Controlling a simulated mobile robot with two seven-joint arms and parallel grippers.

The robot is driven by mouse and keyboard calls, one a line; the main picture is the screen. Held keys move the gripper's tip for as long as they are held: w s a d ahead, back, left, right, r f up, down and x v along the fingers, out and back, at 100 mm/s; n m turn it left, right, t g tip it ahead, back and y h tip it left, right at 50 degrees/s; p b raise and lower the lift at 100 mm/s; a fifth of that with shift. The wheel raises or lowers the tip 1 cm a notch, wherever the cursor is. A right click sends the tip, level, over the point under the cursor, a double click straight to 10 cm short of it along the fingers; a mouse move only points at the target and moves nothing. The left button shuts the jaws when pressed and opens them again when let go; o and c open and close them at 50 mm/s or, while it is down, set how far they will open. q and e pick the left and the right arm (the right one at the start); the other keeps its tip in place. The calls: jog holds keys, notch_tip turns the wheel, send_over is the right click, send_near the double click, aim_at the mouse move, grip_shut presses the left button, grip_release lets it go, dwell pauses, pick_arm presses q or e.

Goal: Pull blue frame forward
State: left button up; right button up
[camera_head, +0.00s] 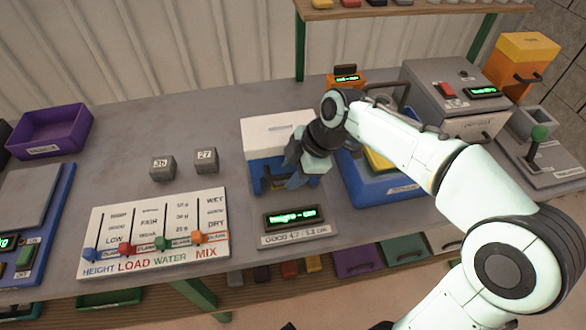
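A blue frame (258,171) with a white upper part stands on the table behind a height display. A dark handle-like piece shows on its front. My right arm reaches across from the right, and my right gripper (287,180) is at the front right of this frame, by the handle. The wrist and fingers hide part of the frame. Whether the fingers are shut on the handle cannot be told. My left gripper is not in view.
A second blue base (375,190) with a yellow part stands right of the gripper, partly under my arm. The display plate (297,238) lies in front. Two grey cubes (162,167) and a slider board (155,235) are left. A grey machine (455,95) stands at the back right.

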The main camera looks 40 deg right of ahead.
jog(key=shift+d+r, duration=0.1)
jog(key=shift+r, duration=0.15)
jog(key=p+v, duration=0.1)
jog(key=v, duration=1.2)
jog(key=shift+p, duration=0.4)
jog(key=shift+s+f, duration=0.1)
